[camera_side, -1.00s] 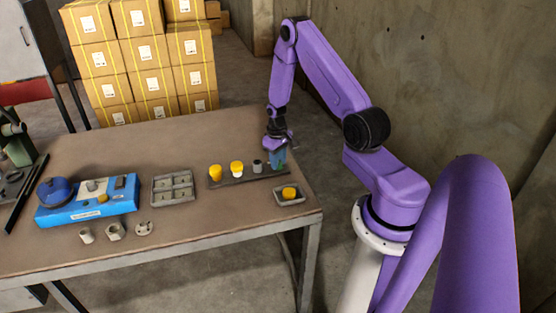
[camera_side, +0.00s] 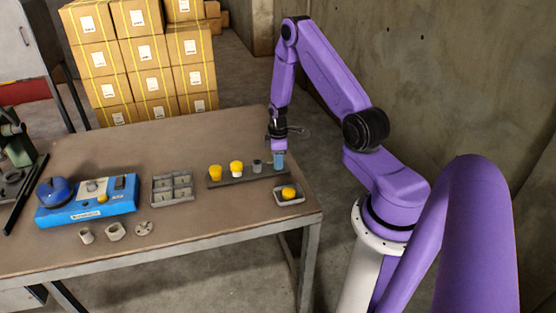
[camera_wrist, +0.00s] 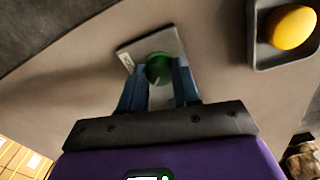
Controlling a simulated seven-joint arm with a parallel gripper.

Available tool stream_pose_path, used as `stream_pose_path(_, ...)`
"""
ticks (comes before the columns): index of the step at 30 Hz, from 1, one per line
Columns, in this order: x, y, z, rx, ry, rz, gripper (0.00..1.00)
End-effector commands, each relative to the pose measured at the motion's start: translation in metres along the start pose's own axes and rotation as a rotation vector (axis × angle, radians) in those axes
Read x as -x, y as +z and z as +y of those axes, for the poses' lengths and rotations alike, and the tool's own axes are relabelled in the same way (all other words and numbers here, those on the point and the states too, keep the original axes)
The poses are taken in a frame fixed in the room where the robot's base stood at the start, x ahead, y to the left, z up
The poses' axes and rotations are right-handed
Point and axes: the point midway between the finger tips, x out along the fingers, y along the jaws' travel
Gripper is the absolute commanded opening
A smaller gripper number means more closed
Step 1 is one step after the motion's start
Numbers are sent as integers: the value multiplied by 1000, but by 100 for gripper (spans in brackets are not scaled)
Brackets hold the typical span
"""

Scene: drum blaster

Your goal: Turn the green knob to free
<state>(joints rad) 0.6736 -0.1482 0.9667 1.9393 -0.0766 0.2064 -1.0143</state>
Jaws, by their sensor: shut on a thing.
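The green knob (camera_wrist: 159,68) sits at the end of a grey strip (camera_wrist: 137,50) in the wrist view, with a pale line on its top. My gripper (camera_wrist: 159,82) has its two blue fingers on either side of the knob and is shut on it. In the side view my gripper (camera_side: 280,160) points straight down at the right end of the dark strip (camera_side: 235,181), and its fingers hide the knob there. A small white label with unreadable marks lies on the strip beside the knob.
Two yellow-topped pieces (camera_side: 236,168) and a grey cylinder (camera_side: 257,166) stand on the strip to the left. A grey tray (camera_side: 277,200) with a yellow piece is close in front. A compartment tray (camera_side: 157,196) and a blue box (camera_side: 75,216) stand further left.

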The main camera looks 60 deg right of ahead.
Motion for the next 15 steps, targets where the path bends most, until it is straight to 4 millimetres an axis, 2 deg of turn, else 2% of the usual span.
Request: stream_pose_path(15,0,0,0,82,0,3,1)
